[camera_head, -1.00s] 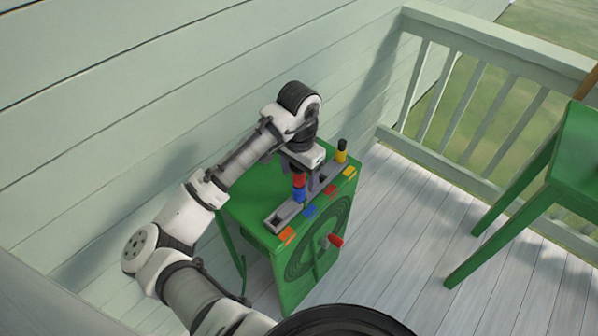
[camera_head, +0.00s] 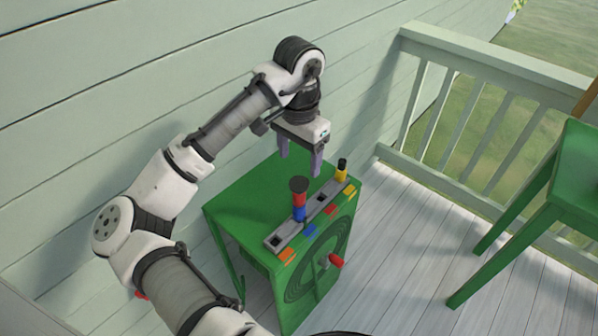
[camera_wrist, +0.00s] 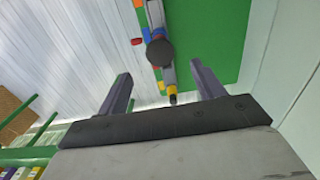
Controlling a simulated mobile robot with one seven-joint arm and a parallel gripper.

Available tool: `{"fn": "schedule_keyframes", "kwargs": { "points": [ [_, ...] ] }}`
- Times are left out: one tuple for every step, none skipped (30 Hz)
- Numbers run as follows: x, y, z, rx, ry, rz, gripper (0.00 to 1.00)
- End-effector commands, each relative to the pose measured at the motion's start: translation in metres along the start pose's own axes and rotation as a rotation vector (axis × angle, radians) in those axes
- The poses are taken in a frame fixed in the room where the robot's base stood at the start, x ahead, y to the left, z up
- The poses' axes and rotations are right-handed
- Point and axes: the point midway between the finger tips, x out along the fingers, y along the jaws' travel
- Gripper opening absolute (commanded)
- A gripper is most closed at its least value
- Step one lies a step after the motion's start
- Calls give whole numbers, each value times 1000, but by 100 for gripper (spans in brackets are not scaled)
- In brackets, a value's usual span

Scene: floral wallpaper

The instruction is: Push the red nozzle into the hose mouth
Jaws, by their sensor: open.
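The red nozzle (camera_head: 299,198), with a wide dark top, stands upright on a blue piece (camera_head: 299,214) in the grey rail on the green box. In the wrist view its round dark top (camera_wrist: 160,53) hides most of what is below it. Which part is the hose mouth I cannot tell for sure. My gripper (camera_head: 301,165) is open and empty, above and behind the nozzle, apart from it. In the wrist view its two fingers (camera_wrist: 160,73) are spread wide, with the nozzle beyond them.
A yellow piece with a black top (camera_head: 341,170) stands at the rail's far end. The rail (camera_head: 283,234) has dark openings and coloured tags. A red handle (camera_head: 336,261) sticks out of the box front. A green chair (camera_head: 560,190) stands right; the wall is close behind.

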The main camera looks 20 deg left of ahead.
Motion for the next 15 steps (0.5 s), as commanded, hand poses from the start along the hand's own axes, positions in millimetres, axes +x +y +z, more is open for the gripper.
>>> {"fn": "schedule_keyframes", "kwargs": {
  "points": [
    [-6, 0, 0, 0, 0, -2, 68],
    [-9, 0, 0, 0, 0, -2, 68],
    [-12, 0, 0, 1, 0, -2, 68],
    [-14, 0, 0, 1, -1, -1, 68],
    [-15, 0, 0, 1, 0, 0, 68],
    [-16, 0, 0, 1, 0, 0, 68],
    [-17, 0, 0, 1, 0, 0, 68],
    [-18, 0, 0, 1, 0, 0, 68],
    [-18, 0, 0, 1, 0, 0, 68],
    [-18, 0, 0, 1, 0, 1, 68],
    [-18, 0, 0, 1, 0, 1, 68],
    [-18, 0, 0, 1, 0, 1, 68],
    [-18, 0, 0, 1, 0, 1, 68],
    [-18, 0, 0, 1, 0, 1, 68],
    [-18, 0, 0, 1, 0, 1, 68]
  ]
}}
